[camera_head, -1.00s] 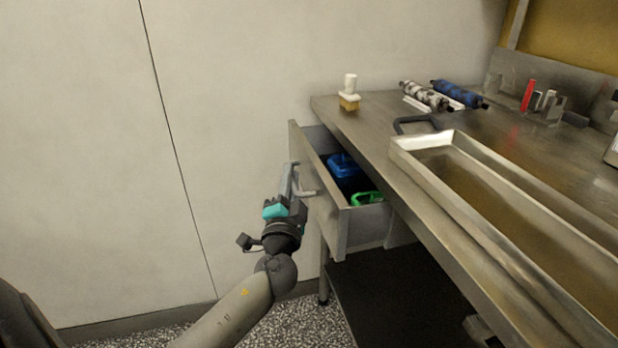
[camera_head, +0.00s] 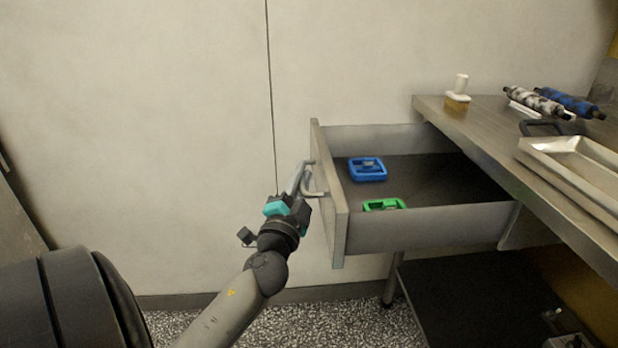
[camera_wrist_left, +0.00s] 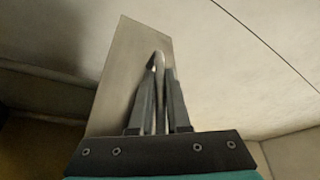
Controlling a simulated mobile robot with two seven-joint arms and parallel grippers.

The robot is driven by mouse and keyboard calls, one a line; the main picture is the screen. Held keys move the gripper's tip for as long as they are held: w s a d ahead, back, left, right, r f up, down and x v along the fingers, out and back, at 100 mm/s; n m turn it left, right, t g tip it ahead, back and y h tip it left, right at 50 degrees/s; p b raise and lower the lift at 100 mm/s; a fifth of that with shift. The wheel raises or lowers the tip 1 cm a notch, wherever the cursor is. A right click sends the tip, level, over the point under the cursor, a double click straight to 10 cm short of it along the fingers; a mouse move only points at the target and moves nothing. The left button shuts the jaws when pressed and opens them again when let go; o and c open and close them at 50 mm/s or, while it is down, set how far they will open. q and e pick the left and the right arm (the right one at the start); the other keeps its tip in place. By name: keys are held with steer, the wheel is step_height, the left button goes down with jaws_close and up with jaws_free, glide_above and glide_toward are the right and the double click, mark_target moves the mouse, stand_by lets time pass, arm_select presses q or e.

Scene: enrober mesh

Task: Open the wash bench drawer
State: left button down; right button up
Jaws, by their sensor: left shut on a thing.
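The wash bench drawer (camera_head: 422,228) is pulled far out from under the steel bench top (camera_head: 520,160) in the head view. Its inside shows. A blue item (camera_head: 367,169) and a green item (camera_head: 384,205) lie on its dark floor. My left gripper (camera_head: 300,180) is shut on the bar handle (camera_head: 318,193) on the drawer front. In the left wrist view both fingers (camera_wrist_left: 160,95) close around the handle, with the drawer front (camera_wrist_left: 125,70) behind. My right gripper is not in view.
On the bench stand a white-topped brush (camera_head: 458,97), rollers (camera_head: 538,101) and a long metal tray (camera_head: 575,165). A dark lower shelf (camera_head: 470,300) sits under the drawer. The floor left of the drawer is clear, with a plain wall behind.

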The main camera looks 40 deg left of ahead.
arm_select(q)
steer(key=shift+s+a, duration=0.1)
steer(key=shift+s, duration=0.05)
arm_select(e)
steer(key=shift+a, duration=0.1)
arm_select(q)
steer(key=c, duration=0.9)
jaws_free()
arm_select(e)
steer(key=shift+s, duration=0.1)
